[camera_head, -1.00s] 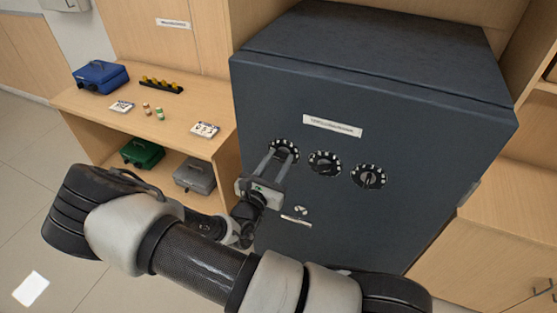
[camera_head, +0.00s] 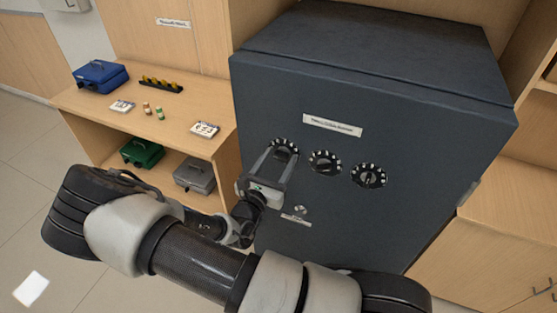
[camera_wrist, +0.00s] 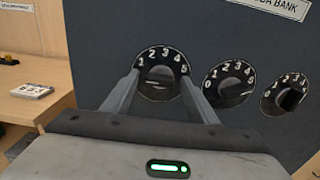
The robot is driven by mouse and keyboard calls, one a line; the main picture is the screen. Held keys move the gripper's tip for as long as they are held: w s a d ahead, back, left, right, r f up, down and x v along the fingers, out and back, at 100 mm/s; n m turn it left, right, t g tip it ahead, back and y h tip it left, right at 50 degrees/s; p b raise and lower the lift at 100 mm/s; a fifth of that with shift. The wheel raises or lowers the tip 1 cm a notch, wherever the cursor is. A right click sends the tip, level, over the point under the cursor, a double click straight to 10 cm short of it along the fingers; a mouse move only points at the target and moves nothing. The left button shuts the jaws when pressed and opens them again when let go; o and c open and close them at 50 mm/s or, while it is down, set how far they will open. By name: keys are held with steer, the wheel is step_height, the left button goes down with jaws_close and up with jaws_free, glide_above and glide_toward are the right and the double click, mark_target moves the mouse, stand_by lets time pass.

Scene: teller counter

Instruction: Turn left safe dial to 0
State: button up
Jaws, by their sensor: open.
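The dark blue-grey safe (camera_head: 400,105) has three round black dials in a row on its door. The left safe dial (camera_head: 284,146) is partly covered by my gripper in the head view; in the wrist view its upper arc (camera_wrist: 160,56) shows white numbers up to 5. My gripper (camera_head: 280,155) is open, with one finger on each side of the left dial's lower part. I cannot tell whether the fingers touch its knob. The middle dial (camera_head: 324,162) and right dial (camera_head: 369,175) stand clear; they also show in the wrist view (camera_wrist: 230,84) and (camera_wrist: 287,95).
A small round lock (camera_head: 300,209) and a label sit below the dials. A wooden shelf (camera_head: 185,105) to the left holds a blue cash box (camera_head: 100,76), a green box (camera_head: 142,153) and a grey box (camera_head: 195,176). A white label (camera_head: 332,126) is above the dials.

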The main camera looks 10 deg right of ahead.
steer(key=b+v, duration=0.1)
steer(key=v, duration=1.6)
steer(key=shift+s, duration=0.15)
steer(key=shift+a, duration=0.1)
